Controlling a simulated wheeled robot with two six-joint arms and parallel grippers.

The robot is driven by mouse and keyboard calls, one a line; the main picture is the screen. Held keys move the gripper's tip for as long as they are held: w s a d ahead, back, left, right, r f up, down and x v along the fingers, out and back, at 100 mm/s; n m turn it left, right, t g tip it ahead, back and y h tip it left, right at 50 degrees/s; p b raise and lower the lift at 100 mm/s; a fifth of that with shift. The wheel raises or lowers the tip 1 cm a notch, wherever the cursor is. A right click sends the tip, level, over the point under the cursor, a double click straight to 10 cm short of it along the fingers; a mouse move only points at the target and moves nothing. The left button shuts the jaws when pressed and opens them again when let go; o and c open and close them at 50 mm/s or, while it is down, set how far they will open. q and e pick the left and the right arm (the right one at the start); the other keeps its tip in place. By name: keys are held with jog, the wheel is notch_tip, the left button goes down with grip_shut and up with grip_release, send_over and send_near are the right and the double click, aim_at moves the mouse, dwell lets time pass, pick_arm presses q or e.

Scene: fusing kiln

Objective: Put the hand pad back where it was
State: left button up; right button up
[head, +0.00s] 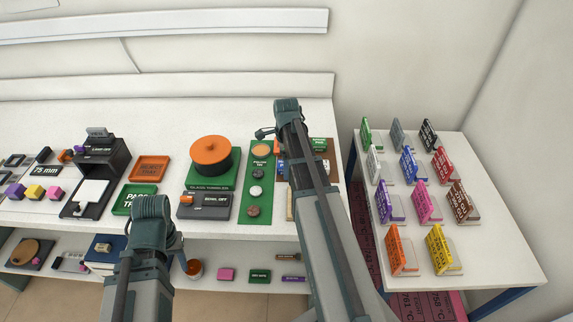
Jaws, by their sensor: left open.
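I cannot single out the hand pad by its label. Several round discs, tan (260,149), white (255,191) and dark (253,211), lie in a column on a green strip (246,222) on the bench. My left gripper (152,207) is at the bench's front edge, in front of the green tray; it is open, and its fingertips are hardly visible. My right arm reaches over the bench just right of the green strip. Its end (266,133) is near the top of the strip, its jaws unclear, and the arm hides part of a brown board.
A green-based tumbler (211,159) with an orange lid stands left of the strip. An orange tray (150,169), a green tray (134,199) and a dark press (97,175) are further left. A side table (490,255) at right holds several coloured cards. A lower shelf carries small items.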

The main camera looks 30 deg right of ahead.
notch_tip(320, 180, up, 12)
jog(key=p, duration=1.2)
jog(key=shift+r, duration=0.15)
jog(key=s+a+n, duration=0.5)
jog(key=a+n, duration=0.4)
jog(key=a, duration=0.1)
jog(key=s+a+n, duration=0.6)
jog(key=a+n, duration=0.3)
jog(key=a, duration=0.1)
jog(key=s+a+n+h, duration=0.1)
jog(key=s+a+n, duration=0.4)
jog(key=a+n, duration=0.5)
jog(key=shift+s+a, duration=0.15)
jog(key=shift+a, duration=0.25)
